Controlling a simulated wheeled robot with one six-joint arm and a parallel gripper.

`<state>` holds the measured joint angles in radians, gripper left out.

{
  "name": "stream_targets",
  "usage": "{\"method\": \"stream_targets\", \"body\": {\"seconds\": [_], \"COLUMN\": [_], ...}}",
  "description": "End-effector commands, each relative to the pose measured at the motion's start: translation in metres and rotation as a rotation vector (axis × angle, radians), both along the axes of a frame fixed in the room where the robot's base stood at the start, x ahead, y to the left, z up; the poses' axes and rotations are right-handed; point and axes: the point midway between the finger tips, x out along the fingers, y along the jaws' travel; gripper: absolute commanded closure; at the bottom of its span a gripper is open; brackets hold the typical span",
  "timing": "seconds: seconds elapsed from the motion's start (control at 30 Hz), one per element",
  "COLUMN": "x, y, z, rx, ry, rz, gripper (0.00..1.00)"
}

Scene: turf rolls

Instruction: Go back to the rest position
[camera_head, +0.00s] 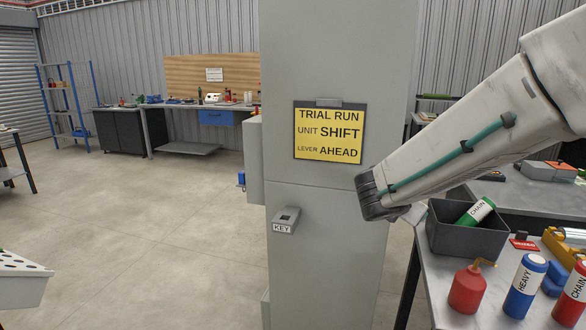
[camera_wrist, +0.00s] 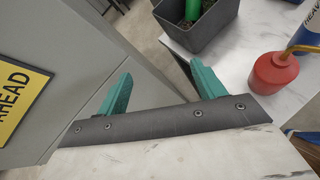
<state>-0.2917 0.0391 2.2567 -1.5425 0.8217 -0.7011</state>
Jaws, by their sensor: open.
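My arm reaches in from the right in the head view, its end beside the grey cabinet (camera_head: 320,215). The wrist view shows my gripper (camera_wrist: 160,88) with two teal fingers spread apart and nothing between them. The fingers lie between the cabinet side and the bench with the dark bin (camera_wrist: 205,35). In the head view the fingers are mostly hidden behind the wrist.
A yellow sign (camera_head: 329,132) and a key box (camera_head: 285,219) are on the cabinet. The bench (camera_head: 440,285) at right holds a dark bin (camera_head: 465,240) with a green bottle (camera_head: 477,211), a red oil can (camera_head: 467,290) and a blue bottle (camera_head: 525,287). Floor at left is open.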

Motion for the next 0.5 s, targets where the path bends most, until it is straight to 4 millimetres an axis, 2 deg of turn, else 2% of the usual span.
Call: {"method": "stream_targets", "body": {"seconds": [0.1, 0.17, 0.23, 0.37, 0.4, 0.5], "x": [-0.056, -0.09, -0.133, -0.212, -0.235, -0.284], "y": [-0.03, -0.043, -0.053, -0.052, -0.048, -0.03], "z": [-0.005, -0.008, -0.011, -0.017, -0.019, -0.02], "rx": [0.242, 0.369, 0.513, 0.772, 0.85, 1.026], "ry": [-0.076, -0.118, -0.166, -0.237, -0.253, -0.268], "rz": [-0.333, -0.521, -0.747, -1.163, -1.287, -1.558], "gripper": [0.32, 0.32, 0.32, 0.32, 0.32, 0.32]}}
